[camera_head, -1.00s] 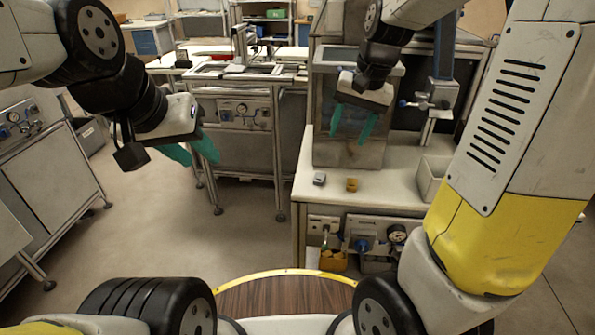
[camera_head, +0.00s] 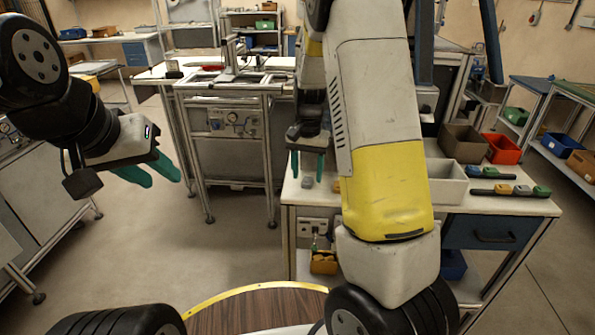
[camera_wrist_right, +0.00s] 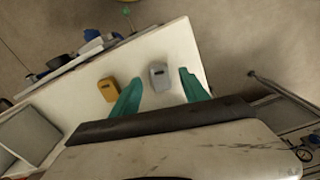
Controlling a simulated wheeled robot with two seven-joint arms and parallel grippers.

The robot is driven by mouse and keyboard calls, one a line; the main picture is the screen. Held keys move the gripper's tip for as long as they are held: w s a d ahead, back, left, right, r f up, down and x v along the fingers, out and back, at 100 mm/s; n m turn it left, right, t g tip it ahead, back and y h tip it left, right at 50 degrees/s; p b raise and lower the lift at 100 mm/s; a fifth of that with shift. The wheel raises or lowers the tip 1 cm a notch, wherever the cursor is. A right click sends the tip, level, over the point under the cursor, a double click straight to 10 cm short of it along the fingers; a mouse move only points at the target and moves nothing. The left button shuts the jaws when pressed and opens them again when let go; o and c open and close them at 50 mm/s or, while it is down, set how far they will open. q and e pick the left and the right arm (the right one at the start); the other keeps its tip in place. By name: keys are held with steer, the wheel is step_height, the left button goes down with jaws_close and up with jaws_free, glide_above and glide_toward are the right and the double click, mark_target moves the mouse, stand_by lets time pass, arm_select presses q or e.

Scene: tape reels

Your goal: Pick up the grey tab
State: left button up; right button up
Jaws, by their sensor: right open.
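The grey tab (camera_head: 307,183) lies on the white workbench near its left end. It also shows in the right wrist view (camera_wrist_right: 159,77), lying between the two teal fingertips as seen from above. My right gripper (camera_head: 307,172) is open, pointing down above the grey tab, with nothing held; the exact height is hard to tell. A yellow tab (camera_wrist_right: 108,89) lies beside the grey one, just outside the left finger in the wrist view. In the head view my right arm hides part of it. My left gripper (camera_head: 164,181) is open and empty over the floor at left.
A light-grey bin (camera_head: 450,188) stands on the workbench (camera_head: 520,207), with a brown box (camera_head: 462,143) and a red bin (camera_head: 501,148) behind. Several coloured tabs lie at the bench's right. A metal-framed table (camera_head: 235,85) stands to the left.

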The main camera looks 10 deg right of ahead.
steer(key=shift+f, duration=0.95)
steer(key=shift+c, duration=0.2)
jaws_close()
steer(key=shift+r, duration=0.1)
